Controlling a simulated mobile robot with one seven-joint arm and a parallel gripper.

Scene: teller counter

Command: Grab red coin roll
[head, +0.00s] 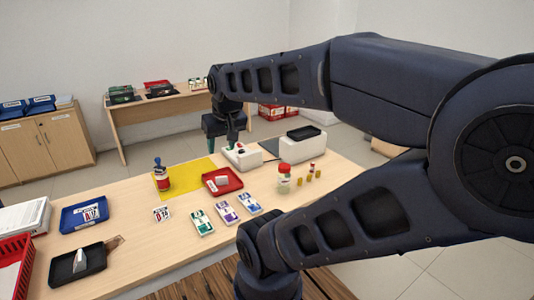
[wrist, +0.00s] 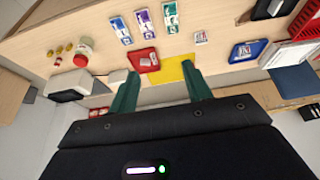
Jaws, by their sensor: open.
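I cannot surely pick out the red coin roll. A small upright piece with red on it (head: 312,167) stands among short yellow cylinders (head: 309,177) at the right of the counter. A small red patch (head: 240,151) also shows on the white device below my gripper; it is too small to identify. My gripper (head: 222,143) is open and empty, above the back of the counter near the white device. In the wrist view, the green fingers of my gripper (wrist: 161,88) are wide apart with nothing between them. The yellow cylinders show there too (wrist: 68,48).
A red-lidded jar (head: 284,180) stands beside the cylinders. A blue tray (head: 72,226) and black tray (head: 64,268) are at left. A larger white device (head: 303,150) is behind.

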